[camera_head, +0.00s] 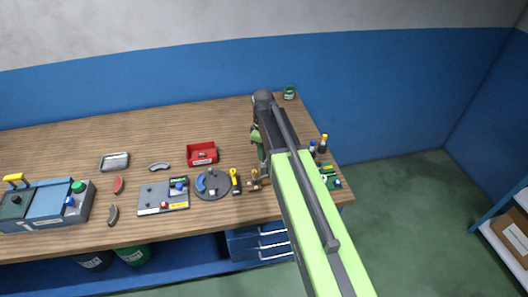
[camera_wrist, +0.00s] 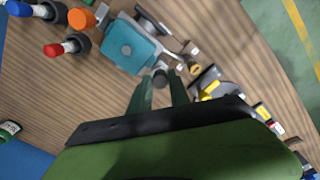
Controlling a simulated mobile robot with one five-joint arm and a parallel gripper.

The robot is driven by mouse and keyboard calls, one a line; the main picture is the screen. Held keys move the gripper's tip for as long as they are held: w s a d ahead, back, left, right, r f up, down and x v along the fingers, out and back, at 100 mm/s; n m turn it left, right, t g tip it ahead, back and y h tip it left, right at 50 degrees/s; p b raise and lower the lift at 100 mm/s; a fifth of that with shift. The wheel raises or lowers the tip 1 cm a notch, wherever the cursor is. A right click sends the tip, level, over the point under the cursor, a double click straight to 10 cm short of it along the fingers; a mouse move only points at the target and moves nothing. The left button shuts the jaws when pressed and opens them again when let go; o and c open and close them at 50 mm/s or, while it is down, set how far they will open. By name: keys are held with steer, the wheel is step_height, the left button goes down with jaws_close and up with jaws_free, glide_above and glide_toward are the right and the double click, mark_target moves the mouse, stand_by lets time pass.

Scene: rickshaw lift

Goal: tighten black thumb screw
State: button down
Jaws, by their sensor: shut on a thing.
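My gripper (camera_wrist: 160,82) points down at the bench in the wrist view, its two green fingers close together. A small dark round knob, which looks like the black thumb screw (camera_wrist: 160,77), sits between the fingertips, and the fingers are shut on it. A teal block (camera_wrist: 130,45) with metal parts lies just beyond the tips; whether the screw is seated in it I cannot tell. In the head view my gripper (camera_head: 263,160) is low over the right part of the bench, and my own arm hides the screw and most of the fingers.
Capped bottles stand near the block, one orange-topped (camera_wrist: 80,18) and one red-topped (camera_wrist: 55,50). Yellow-and-black items (camera_wrist: 212,88) lie to the right. On the wooden bench (camera_head: 120,140) are a red bin (camera_head: 202,153), a grey plate (camera_head: 153,198) and a round dark fixture (camera_head: 213,184).

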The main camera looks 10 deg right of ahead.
steer(key=m, duration=1.3)
steer(key=shift+m, duration=0.4)
stand_by(0.3)
steer(key=c, duration=1.2)
jaws_free()
steer(key=shift+r, duration=0.15)
step_height(320, 180, up, 17)
steer(key=p, duration=1.7)
